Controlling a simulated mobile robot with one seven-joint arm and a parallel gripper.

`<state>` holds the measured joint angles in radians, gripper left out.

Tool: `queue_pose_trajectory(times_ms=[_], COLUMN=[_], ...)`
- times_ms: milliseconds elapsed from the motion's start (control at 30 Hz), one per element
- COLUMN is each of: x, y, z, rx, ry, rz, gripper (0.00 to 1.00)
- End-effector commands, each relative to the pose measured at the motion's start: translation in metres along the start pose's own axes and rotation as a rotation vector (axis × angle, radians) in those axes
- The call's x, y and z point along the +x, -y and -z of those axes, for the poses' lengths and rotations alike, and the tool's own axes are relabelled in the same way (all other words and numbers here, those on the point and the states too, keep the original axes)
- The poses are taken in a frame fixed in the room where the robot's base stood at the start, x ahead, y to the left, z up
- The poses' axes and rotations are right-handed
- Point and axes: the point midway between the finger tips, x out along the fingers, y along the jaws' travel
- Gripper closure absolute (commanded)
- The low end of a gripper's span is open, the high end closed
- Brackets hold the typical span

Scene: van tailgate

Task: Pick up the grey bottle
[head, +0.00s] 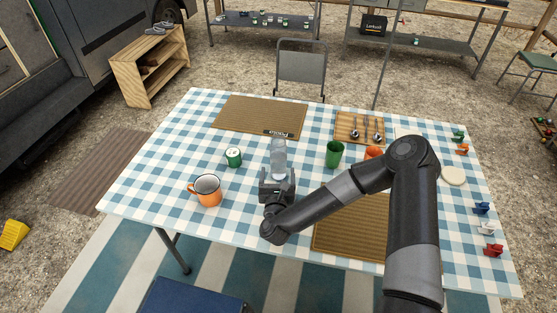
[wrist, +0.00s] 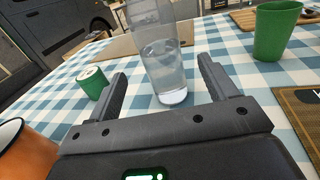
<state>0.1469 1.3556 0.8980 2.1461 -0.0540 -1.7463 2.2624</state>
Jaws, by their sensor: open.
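The grey bottle (head: 279,155) is a clear, greyish upright vessel on the checked tablecloth, near the middle of the table. In the wrist view the bottle (wrist: 165,65) stands just ahead, between the lines of my two fingers, and its top is cut off by the frame edge. My gripper (head: 278,178) is at table height on the near side of the bottle. In the wrist view my gripper (wrist: 163,85) is open, with gaps between each finger and the bottle, and nothing is held.
A green-and-white can (head: 233,157) and an orange mug (head: 206,190) stand left of my gripper. A green cup (head: 333,154) and an orange cup (head: 374,153) stand to the right. A woven placemat (head: 258,117) lies behind the bottle. A wooden tray (head: 352,138) holds utensils.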

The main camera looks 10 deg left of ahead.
Motion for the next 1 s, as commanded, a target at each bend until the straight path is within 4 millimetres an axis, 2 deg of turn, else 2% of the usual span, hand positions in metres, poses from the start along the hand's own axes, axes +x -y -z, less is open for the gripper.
queue_pose_trajectory(times_ms=[100, 367, 633, 767, 967, 1000], x=[0.021, 0.044, 0.082, 0.09, 0.09, 0.09], y=[0.001, 0.001, 0.0, 0.0, 0.0, 0.0], z=[-0.001, -0.004, -0.01, -0.009, -0.009, -0.009], rx=[-0.001, -0.001, -0.001, -0.001, 0.0, 0.0], ry=[0.003, 0.002, 0.002, 0.0, 0.0, 0.0], rz=[0.003, 0.002, 0.002, 0.001, 0.001, 0.001], gripper=[0.22, 0.22, 0.22, 0.22, 0.22, 0.24])
